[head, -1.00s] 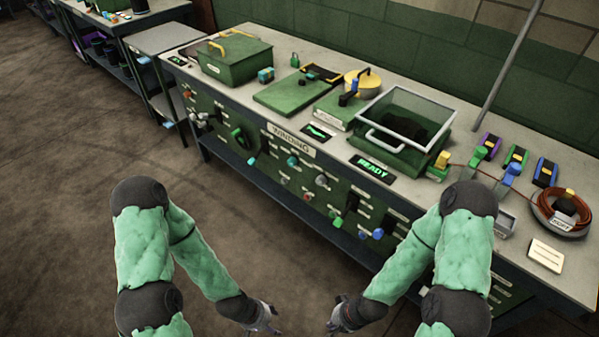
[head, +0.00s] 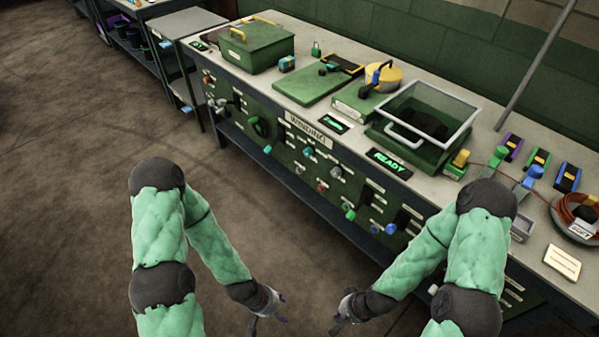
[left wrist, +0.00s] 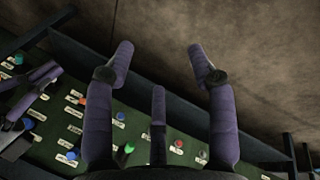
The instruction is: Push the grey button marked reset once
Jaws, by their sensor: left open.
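The green control panel (head: 300,172) on the bench front carries several knobs and buttons with small white labels. The labels are too small to read, so I cannot tell which one is marked reset.
The bench top holds a green lidded box (head: 257,47), a clear-walled tray (head: 427,112), a READY display (head: 389,163) and a coiled cable (head: 577,208). A black handle (head: 260,128) juts from the panel's left part. Open floor (head: 80,200) lies left of the bench.

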